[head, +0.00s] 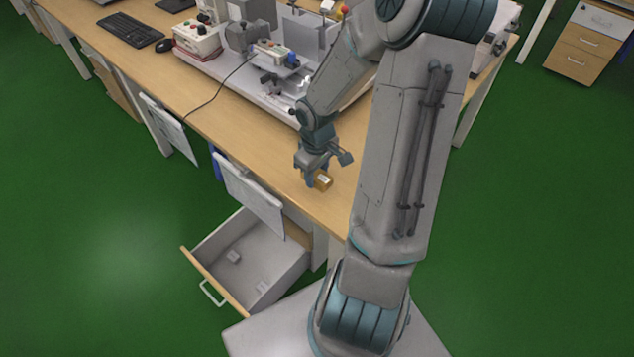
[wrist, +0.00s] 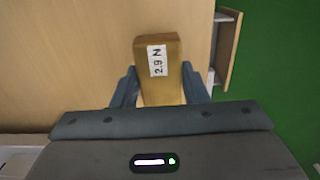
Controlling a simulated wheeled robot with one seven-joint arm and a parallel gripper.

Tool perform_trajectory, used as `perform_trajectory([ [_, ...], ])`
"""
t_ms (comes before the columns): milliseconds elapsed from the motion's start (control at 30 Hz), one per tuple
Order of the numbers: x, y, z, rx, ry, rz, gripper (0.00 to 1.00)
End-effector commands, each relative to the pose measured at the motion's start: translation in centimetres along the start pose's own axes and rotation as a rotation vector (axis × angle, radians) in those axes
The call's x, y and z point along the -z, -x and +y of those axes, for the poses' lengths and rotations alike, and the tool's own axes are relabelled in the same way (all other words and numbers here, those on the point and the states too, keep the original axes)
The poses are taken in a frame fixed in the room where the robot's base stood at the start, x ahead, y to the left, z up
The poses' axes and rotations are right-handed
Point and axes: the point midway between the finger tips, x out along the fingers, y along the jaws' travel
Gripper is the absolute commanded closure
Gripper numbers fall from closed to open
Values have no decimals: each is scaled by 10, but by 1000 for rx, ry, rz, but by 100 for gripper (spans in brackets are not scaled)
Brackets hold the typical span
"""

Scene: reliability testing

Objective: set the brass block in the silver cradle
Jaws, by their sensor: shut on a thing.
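The brass block (wrist: 165,85) is a golden box with a white label reading "2.9 N" in the wrist view. My gripper (wrist: 160,92) is shut on it, with one finger on each side. In the head view the block (head: 323,182) shows at the tip of my gripper (head: 314,175), over the wooden desk top near its front edge. I cannot tell whether the block touches the desk. The silver cradle cannot be made out for certain; it may be among the metal parts on the test rig.
A test rig on a pale base plate (head: 222,66) stands behind my gripper. A control box (head: 197,42), a keyboard (head: 122,30) and a mouse (head: 165,45) are at the left. An open drawer (head: 287,277) juts out below the desk. The desk (head: 222,108) has clear room along its front.

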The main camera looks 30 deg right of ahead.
Motion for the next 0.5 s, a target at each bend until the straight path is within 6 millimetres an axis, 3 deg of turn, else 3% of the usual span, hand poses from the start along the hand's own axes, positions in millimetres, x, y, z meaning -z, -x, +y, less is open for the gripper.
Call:
perform_trajectory([
  [200, 0, -32, 0, 2, 1, -2, 100],
  [500, 0, -36, 0, 0, 1, 0, 100],
])
